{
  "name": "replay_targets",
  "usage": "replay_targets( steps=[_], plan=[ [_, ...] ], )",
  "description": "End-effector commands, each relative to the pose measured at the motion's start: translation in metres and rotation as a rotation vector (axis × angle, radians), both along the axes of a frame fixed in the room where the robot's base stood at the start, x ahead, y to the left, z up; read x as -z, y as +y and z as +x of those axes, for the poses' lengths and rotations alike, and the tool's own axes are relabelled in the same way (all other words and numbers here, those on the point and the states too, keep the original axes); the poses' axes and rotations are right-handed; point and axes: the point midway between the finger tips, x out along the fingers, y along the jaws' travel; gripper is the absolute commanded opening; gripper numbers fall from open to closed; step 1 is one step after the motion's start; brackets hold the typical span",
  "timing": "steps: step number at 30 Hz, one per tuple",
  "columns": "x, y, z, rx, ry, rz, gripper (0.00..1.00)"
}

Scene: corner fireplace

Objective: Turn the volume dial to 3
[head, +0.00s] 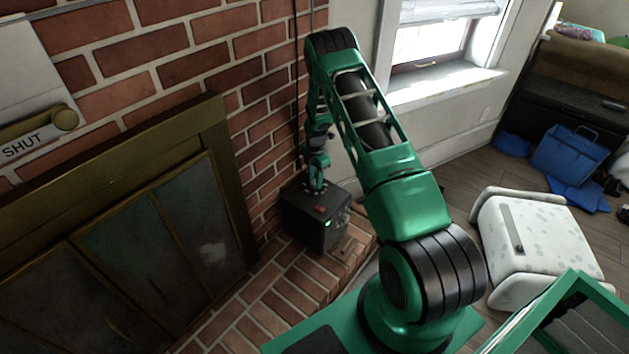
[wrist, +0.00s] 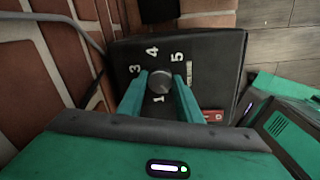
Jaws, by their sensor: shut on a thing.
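The volume dial (wrist: 161,84) is a round grey knob on top of a black box (wrist: 120,58), which stands on the brick hearth in the head view (head: 305,228). White numbers 1, 3, 4 and 5 show around the dial; the place of 2 is hidden by my left finger. My gripper (wrist: 161,80) points down at the box top, with one green finger on each side of the dial, shut on it. In the head view my gripper (head: 317,184) is small and the dial is hidden. I cannot tell which number the dial points to.
A red switch (wrist: 213,116) sits on the box top near my right finger. A brick wall (head: 262,100) rises close behind the box. The fireplace doors (head: 150,240) are at left. A white patterned stool (head: 535,240) and blue bin (head: 568,150) stand on the floor at right.

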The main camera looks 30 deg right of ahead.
Motion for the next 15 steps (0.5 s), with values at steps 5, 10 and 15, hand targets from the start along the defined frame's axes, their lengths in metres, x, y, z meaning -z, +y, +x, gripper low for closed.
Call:
replay_targets(
  steps=[5,10,15],
  plan=[
    [-0.0018,0.0014,0.004,0.164,-0.009,0.0,0.09],
    [-0.002,0.0016,0.0045,0.326,-0.01,0.001,0.09],
    [-0.0022,0.002,0.005,0.487,-0.011,0.001,0.09]
  ],
)
